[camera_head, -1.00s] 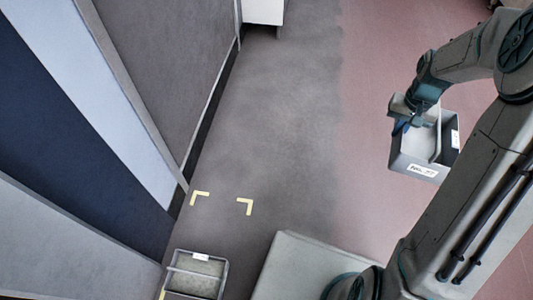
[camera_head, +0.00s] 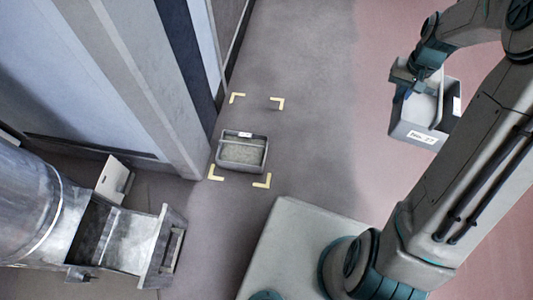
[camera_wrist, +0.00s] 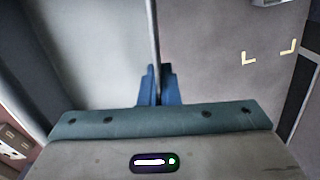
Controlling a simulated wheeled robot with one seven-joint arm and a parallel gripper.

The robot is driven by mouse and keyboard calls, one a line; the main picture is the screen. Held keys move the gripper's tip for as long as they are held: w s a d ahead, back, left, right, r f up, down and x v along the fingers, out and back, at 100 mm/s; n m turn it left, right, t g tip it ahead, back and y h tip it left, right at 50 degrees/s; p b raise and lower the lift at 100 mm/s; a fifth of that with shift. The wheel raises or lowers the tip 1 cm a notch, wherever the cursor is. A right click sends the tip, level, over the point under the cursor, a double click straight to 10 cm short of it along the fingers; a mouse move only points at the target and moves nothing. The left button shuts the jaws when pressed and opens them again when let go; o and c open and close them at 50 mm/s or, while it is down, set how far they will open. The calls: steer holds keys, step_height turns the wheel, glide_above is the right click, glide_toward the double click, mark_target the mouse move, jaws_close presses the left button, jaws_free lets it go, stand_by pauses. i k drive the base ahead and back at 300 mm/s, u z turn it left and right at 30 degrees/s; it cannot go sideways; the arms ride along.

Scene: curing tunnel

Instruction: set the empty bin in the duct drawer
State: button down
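My gripper (camera_head: 412,86) is shut on the upper part of a grey bin (camera_head: 418,134) with white labels, held at the right in the head view. The part of its inside that shows looks bare. In the wrist view my blue fingertips (camera_wrist: 159,88) close on a thin upright edge, with pale grey surface beside it. A metal duct (camera_head: 30,205) is at the lower left of the head view. Its drawer (camera_head: 130,238) stands open toward the right, with bare metal showing inside. The held bin is well apart from the drawer.
A second grey bin (camera_head: 242,166) with greenish-grey contents stands on the floor among yellow corner marks (camera_head: 277,103), near a tall panelled wall (camera_head: 150,90). A pale metal flap (camera_head: 114,178) stands up beside the drawer. Grey floor between the marks and my base is clear.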

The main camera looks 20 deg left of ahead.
mark_target(142, 245)
steer(key=k, duration=0.8)
steer(key=u, duration=1.7)
steer(key=i, duration=0.5)
